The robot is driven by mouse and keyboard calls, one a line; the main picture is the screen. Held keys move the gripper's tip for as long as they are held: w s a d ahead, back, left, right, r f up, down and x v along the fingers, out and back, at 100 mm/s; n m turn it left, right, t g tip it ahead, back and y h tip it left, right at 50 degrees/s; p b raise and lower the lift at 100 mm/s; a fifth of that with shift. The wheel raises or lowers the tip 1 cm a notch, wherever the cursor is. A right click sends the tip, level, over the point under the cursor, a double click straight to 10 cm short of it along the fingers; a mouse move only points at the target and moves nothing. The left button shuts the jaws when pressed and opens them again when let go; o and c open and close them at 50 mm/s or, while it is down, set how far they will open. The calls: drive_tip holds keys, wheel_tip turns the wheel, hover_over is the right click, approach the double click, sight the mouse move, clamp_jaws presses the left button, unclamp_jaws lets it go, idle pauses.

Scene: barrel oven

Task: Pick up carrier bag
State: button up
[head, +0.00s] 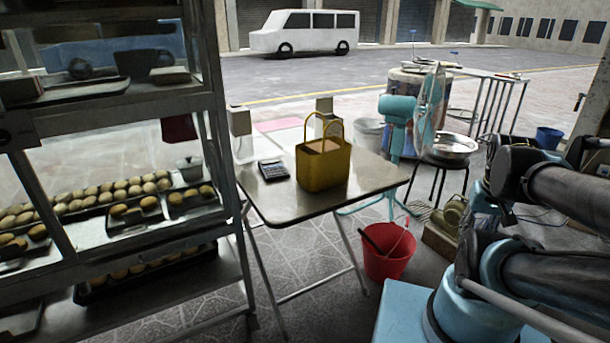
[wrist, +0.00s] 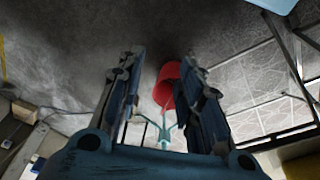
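The yellow carrier bag (head: 324,168) stands upright on a small folding table (head: 272,212) in the head view. Its looped handle rises above it, and something brown shows inside its top. My gripper (wrist: 160,62) is open and empty in the wrist view, its two fingers well apart. The head view shows my arm at the right, apart from the bag, but not the fingertips clearly. A yellow patch at the lower right of the wrist view is cut off, and I cannot tell whether it is the bag.
A calculator (head: 272,169) lies left of the bag. A red bucket (head: 389,252) stands on the floor right of the table, also visible in the wrist view (wrist: 168,84). A bread rack (head: 222,235) stands at the left. A teal fan (head: 397,108) and a stool with a metal bowl (head: 449,147) stand behind.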

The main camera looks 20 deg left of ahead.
drive_tip(key=shift+a, duration=0.3)
drive_tip(key=o, duration=0.4)
drive_tip(key=shift+s+r, duration=0.1)
drive_tip(key=o, duration=1.2)
drive_tip(key=a+r+n, duration=0.1)
drive_tip(key=w+a+r+n, duration=0.1)
drive_tip(key=r, duration=0.1)
drive_tip(key=shift+w+r, duration=0.15)
drive_tip(key=shift+r, duration=0.05)
drive_tip(key=w+a+r+n+g+y, duration=0.3)
drive_tip(key=w+a+r+n+g, duration=0.1)
drive_tip(key=w+a+r+n, duration=1.65)
drive_tip(key=w+a+n+g, duration=0.1)
drive_tip(key=w+a+n, duration=0.2)
drive_tip(key=a, duration=0.4)
drive_tip(key=w+a+n+g, duration=0.1)
drive_tip(key=w+a+n, duration=0.15)
drive_tip(key=a, duration=0.45)
drive_tip(key=x, duration=1.7)
drive_tip(key=shift+w+f, duration=0.25)
drive_tip(key=shift+f, duration=0.05)
